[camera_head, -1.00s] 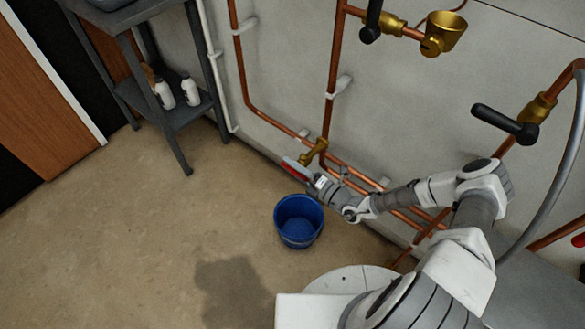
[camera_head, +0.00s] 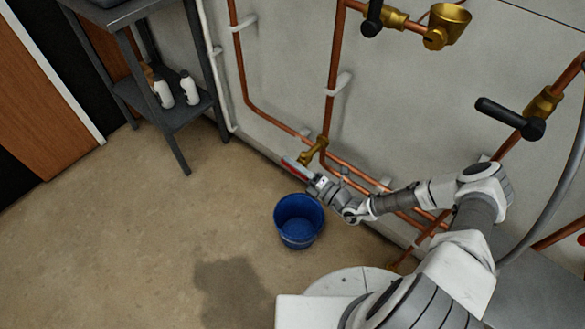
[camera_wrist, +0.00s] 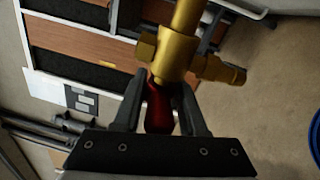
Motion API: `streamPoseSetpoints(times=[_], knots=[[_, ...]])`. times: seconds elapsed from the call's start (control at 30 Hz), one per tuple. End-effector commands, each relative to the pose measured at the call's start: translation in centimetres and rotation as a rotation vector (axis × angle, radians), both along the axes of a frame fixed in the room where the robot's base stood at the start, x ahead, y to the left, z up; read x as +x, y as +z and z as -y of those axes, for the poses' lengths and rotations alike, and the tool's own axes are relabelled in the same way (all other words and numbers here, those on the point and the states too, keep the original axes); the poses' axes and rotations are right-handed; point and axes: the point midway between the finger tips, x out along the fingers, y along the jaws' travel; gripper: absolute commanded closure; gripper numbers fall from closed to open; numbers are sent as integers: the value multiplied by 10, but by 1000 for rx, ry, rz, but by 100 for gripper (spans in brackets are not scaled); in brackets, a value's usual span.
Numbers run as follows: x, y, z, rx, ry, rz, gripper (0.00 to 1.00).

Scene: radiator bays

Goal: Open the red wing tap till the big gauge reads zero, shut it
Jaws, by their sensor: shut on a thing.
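The red wing tap (camera_head: 294,169) sits low on the wall pipework, at a brass valve body (camera_head: 313,151). In the wrist view its red handle (camera_wrist: 159,108) lies between my two fingers, below the brass body (camera_wrist: 180,52). My gripper (camera_wrist: 160,100) is shut on the red handle; it also shows in the head view (camera_head: 305,177), partly hiding the tap. A blue bucket (camera_head: 299,221) stands on the floor just below the tap, and its edge shows in the wrist view (camera_wrist: 316,135). No gauge face is in view.
Copper pipes (camera_head: 333,90) run along the wall, with black lever valves (camera_head: 510,118) and a brass tundish (camera_head: 446,24) higher up. A dark shelf stand (camera_head: 180,110) with white bottles is at the left. The floor at the left is clear.

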Motion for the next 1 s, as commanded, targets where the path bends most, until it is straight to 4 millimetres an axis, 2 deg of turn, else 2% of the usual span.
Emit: streamPoseSetpoints(times=[0.03,0.47,0.5,0.63,1.0], knots=[[0,-4,0,16,-1,14,100],[-1,0,0,46,0,36,100],[-1,0,0,46,1,36,54],[-1,1,0,46,1,36,30],[-3,0,3,46,0,36,30]])
